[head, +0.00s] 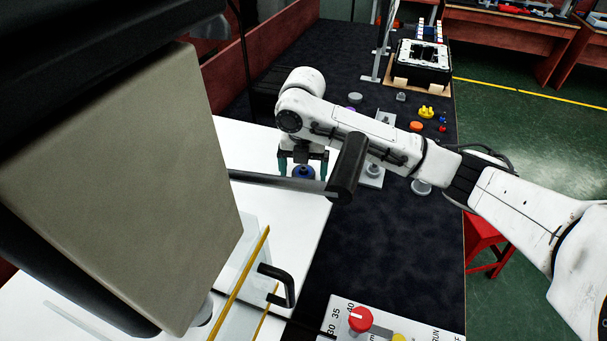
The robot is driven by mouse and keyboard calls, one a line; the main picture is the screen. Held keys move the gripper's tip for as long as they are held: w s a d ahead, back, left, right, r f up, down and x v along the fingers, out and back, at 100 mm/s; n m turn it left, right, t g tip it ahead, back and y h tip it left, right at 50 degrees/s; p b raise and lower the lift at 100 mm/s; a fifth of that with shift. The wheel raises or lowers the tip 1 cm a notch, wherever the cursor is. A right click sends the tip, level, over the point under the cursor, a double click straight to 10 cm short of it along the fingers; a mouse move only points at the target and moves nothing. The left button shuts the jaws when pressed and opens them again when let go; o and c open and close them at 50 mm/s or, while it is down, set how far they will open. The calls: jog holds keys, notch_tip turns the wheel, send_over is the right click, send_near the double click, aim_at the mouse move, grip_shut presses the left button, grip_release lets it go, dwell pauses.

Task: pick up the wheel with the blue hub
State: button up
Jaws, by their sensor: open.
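My gripper (303,166) points down over the white surface near the middle of the head view, with its two teal fingers spread apart. The wheel with the blue hub (304,173) shows as a blue round part low between the fingers. Its lower edge is partly covered by a dark bar in front. I cannot tell whether either finger touches the wheel. My white arm reaches in from the right and hides what lies behind it.
Several coloured parts, including an orange one (416,126) and a yellow one (426,112), lie farther back. A control panel with a red knob (360,319) is at the front. A red stool (484,232) stands right.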

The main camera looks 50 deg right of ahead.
jog(key=shift+c, duration=0.2)
jog(key=c, duration=1.1)
jog(key=shift+r, duration=0.1)
jog(key=shift+c, duration=0.2)
